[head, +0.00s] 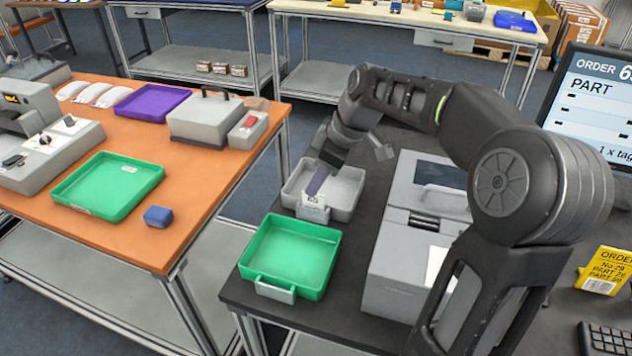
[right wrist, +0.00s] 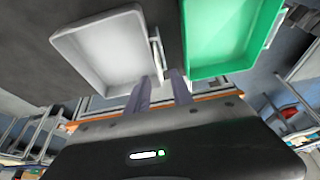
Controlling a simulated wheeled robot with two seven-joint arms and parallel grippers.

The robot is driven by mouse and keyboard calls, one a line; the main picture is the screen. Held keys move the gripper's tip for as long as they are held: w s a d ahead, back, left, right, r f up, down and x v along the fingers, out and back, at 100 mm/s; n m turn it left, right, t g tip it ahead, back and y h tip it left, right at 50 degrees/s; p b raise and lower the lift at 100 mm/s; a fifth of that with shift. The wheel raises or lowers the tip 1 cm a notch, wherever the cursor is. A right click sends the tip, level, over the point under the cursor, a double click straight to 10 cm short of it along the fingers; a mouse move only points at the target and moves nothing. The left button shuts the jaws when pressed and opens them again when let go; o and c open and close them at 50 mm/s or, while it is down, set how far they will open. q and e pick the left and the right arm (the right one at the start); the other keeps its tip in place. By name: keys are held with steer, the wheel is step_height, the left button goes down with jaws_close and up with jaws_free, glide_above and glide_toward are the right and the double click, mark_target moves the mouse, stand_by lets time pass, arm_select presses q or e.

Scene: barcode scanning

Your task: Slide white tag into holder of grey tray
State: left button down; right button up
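The grey tray (head: 348,208) stands on the dark table, and it also shows in the right wrist view (right wrist: 105,48). Its holder (head: 312,213) is on the front wall, facing the camera. A small white tag (head: 314,199) shows at the holder, its upper part near the tray's rim; how deep it sits I cannot tell. My right gripper (head: 317,190) points down at the holder. In the right wrist view its two fingers (right wrist: 158,80) are apart beside the holder (right wrist: 156,54), with no tag clearly seen between them. My left gripper is not in view.
A green tray (head: 290,252) stands just in front of the grey tray. A grey printer-like machine (head: 395,270) is close on the right, under my right arm. An orange table (head: 185,215) with another green tray (head: 108,187) is at left, across a gap.

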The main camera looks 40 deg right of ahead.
steer(key=v, duration=0.6)
steer(key=shift+s+r, duration=0.2)
steer(key=shift+r, duration=0.1)
steer(key=shift+d, duration=0.1)
stand_by(0.5)
